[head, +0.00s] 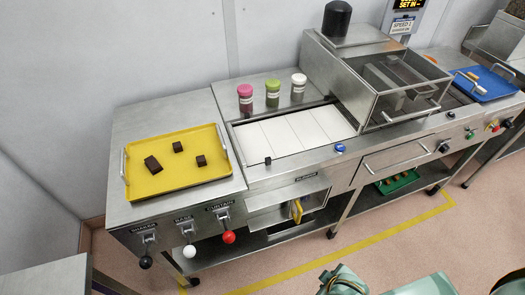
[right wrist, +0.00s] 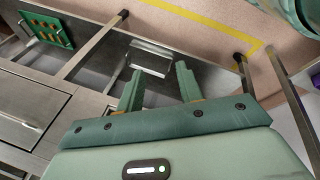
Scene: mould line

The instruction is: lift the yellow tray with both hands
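The yellow tray (head: 178,184) lies flat on the steel counter at the left end of the line. It has a metal handle at its left side and another at its right side. Three dark brown blocks (head: 153,165) sit in it. My right gripper shows in the right wrist view (right wrist: 159,78), with its two green fingers apart and nothing between them. Green parts of mine show at the bottom edge of the head view, far from the tray and to its right. My left gripper is not in view.
Levers with black, white and red knobs (head: 229,237) stick out from the counter front below the tray. Pink, green and white-topped jars (head: 272,93) stand behind the white belt (head: 290,138). A blue tray (head: 484,83) is far right; a green tray (head: 397,181) is on the lower shelf.

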